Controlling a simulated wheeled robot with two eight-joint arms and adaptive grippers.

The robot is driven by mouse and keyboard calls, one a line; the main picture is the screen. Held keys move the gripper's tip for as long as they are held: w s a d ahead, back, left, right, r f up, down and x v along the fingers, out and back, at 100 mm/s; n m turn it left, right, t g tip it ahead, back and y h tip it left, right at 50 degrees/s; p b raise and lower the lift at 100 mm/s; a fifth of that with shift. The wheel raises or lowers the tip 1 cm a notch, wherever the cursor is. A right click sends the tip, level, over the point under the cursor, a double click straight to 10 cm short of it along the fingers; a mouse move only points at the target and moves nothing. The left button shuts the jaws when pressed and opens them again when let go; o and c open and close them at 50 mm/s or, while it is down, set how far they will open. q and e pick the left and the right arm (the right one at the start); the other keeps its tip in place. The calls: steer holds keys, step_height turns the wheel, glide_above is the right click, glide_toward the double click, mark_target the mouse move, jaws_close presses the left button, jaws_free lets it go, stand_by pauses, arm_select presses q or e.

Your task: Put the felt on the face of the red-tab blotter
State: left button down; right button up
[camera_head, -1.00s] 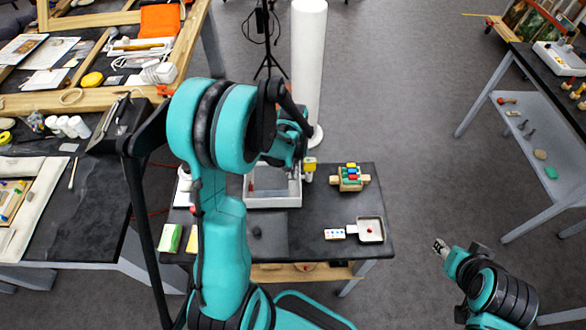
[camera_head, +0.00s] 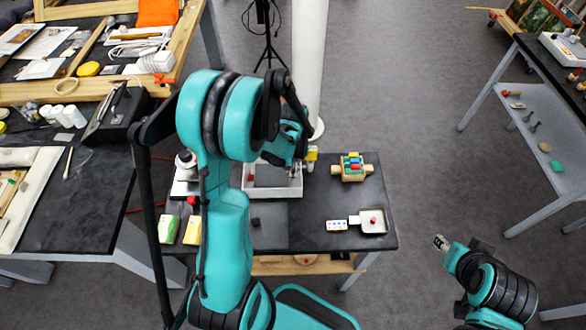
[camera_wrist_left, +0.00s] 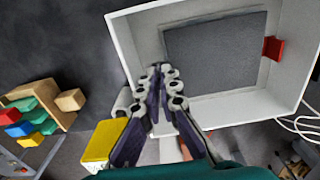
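A white-walled tray (camera_wrist_left: 130,50) stands on the small dark table; it also shows in the head view (camera_head: 298,188). A flat dark grey sheet (camera_wrist_left: 215,52) lies in it, with a red tab (camera_wrist_left: 272,48) by its right edge in the wrist view. I cannot tell whether this sheet is the felt or the blotter's face. My left gripper (camera_wrist_left: 162,72) is over the tray's near wall in the wrist view, tips close together and nothing visible between them. In the head view my arm hides part of the tray. My right gripper (camera_head: 440,243) is away from the table.
A yellow block (camera_wrist_left: 103,140) is close beside the left gripper. A wooden holder with coloured blocks (camera_head: 353,167), a small white tray (camera_head: 373,221) and a dotted white card (camera_head: 337,225) are on the table's right. Green (camera_head: 169,228) and yellow blocks stand left.

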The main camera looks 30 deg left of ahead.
arm_select(q)
steer(key=shift+f+b, duration=0.45)
steer(key=shift+b, duration=0.1)
stand_by(0.4)
steer(key=c, duration=1.6)
jaws_free()
steer(key=shift+s, duration=0.1)
steer(key=shift+c, duration=0.2)
step_height(320, 180, up, 12)
